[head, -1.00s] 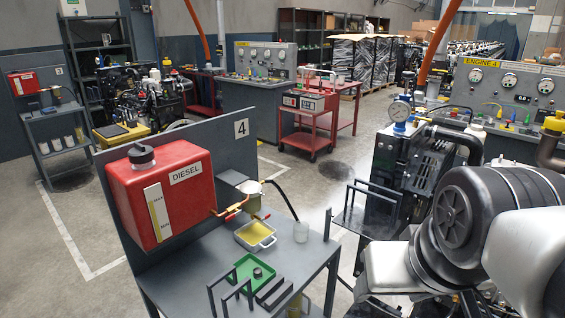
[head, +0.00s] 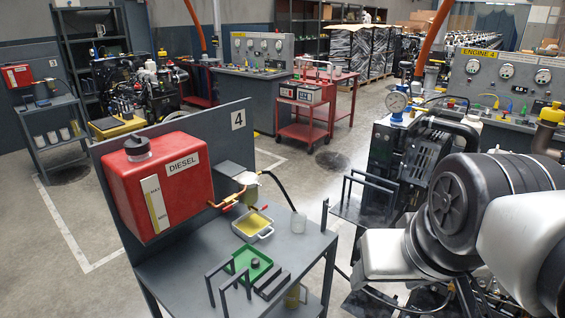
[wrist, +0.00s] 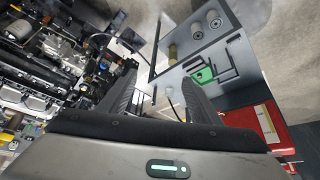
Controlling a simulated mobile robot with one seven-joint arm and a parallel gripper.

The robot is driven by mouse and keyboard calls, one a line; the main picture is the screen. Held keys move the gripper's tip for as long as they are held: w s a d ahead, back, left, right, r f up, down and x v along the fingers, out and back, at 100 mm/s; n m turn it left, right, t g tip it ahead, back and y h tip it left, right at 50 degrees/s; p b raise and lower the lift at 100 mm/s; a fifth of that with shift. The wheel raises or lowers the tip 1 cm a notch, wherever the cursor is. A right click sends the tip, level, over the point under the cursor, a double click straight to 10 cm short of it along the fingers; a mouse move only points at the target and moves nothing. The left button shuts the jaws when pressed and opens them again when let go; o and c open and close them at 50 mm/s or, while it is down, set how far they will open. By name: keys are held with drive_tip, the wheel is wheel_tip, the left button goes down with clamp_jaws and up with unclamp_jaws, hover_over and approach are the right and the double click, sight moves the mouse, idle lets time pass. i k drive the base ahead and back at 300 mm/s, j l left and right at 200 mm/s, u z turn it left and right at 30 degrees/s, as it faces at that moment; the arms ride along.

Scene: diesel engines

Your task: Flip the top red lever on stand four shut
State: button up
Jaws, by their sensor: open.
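Stand four, a grey bench (head: 180,268) with a back panel marked 4 (head: 238,121), is left of centre in the head view. A red DIESEL tank (head: 178,190) is on its panel. A copper pipe runs from the tank to a filter bowl (head: 250,190). One red lever (head: 227,208) lies along the pipe; a smaller red lever (head: 254,208) shows below the bowl. In the wrist view the stand appears tilted, with the red tank (wrist: 272,122) at right; no lever can be made out there. My gripper (wrist: 160,85) is open and empty, apart from the stand.
An engine (head: 405,150) stands right of the bench. Open floor lies behind.

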sight(235, 202)
drive_tip(key=i+u, duration=0.2)
drive_tip(key=u, duration=0.3)
drive_tip(key=i+u, duration=0.2)
drive_tip(key=u, duration=0.3)
